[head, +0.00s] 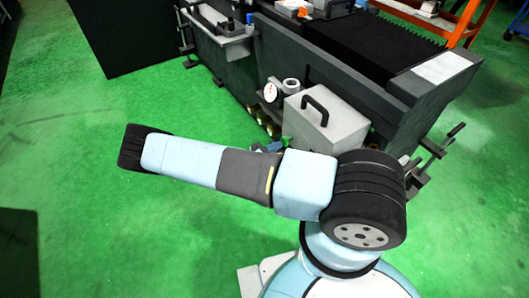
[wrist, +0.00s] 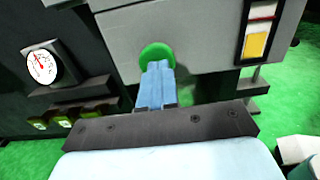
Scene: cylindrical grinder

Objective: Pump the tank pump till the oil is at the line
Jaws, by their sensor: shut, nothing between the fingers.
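The grey tank (head: 325,125), with a black handle on its lid, stands beside the machine; its front face (wrist: 205,45) fills the upper middle of the wrist view. A round green pump button (wrist: 155,52) is on that face. A sight glass (wrist: 257,42) at the upper right holds yellow oil in its lower part, with its surface below a red line. My gripper (wrist: 159,66) is shut and empty, its blue fingers pointing at the button. The fingertips overlap the button's lower part in the picture; I cannot tell whether they touch it. In the head view my arm hides most of the gripper.
A white dial gauge (wrist: 42,66) with a red needle is left of the tank, above several brass-coloured fittings (wrist: 62,118). The dark machine bed (head: 235,65) runs behind the tank. Green floor (head: 90,180) is free to the left.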

